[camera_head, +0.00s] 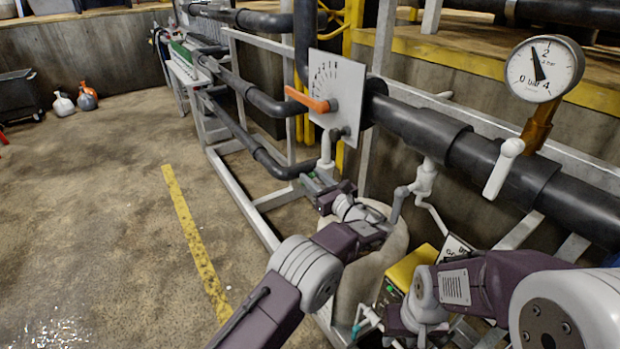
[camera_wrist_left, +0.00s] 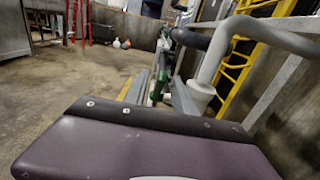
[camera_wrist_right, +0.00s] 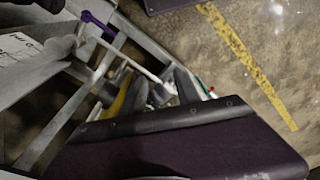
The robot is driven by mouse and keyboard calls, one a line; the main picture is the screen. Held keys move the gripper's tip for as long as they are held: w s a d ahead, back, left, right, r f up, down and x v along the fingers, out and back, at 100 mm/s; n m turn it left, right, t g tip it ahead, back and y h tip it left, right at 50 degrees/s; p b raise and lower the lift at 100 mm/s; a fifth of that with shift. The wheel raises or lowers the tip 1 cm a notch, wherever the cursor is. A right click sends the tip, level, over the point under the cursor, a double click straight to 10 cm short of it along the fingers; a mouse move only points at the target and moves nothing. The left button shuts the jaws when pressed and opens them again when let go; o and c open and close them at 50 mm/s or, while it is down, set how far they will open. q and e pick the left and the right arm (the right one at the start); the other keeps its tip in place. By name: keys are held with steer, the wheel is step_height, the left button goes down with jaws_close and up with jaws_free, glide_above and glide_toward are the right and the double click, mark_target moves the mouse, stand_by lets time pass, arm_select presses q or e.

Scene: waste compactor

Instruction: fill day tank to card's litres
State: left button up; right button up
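A white dial plate (camera_head: 335,95) with an orange lever (camera_head: 308,100) stands on the black pipe. A round gauge (camera_head: 544,68) marked bar has its needle near 2. A white valve handle (camera_head: 503,168) sits below it. A pale rounded vessel (camera_head: 378,258) stands under the pipe; I cannot tell whether it is the day tank. A card (camera_head: 455,250) with unreadable print is partly hidden behind my right arm. My left gripper (camera_head: 322,193) is by the pale vessel, under the dial plate. My right gripper (camera_head: 402,338) is low by the yellow-topped box (camera_head: 408,268).
A grey frame (camera_head: 243,205) and black pipes run along the right side. A purple lever (camera_wrist_right: 97,22) and a white rod show in the right wrist view. Bottles (camera_head: 75,100) stand far left. The floor left of the yellow stripe (camera_head: 195,240) is open.

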arm_select(q)
steer(key=shift+w+a, duration=0.4)
steer(key=shift+w, duration=0.2)
jaws_close()
stand_by(1.0)
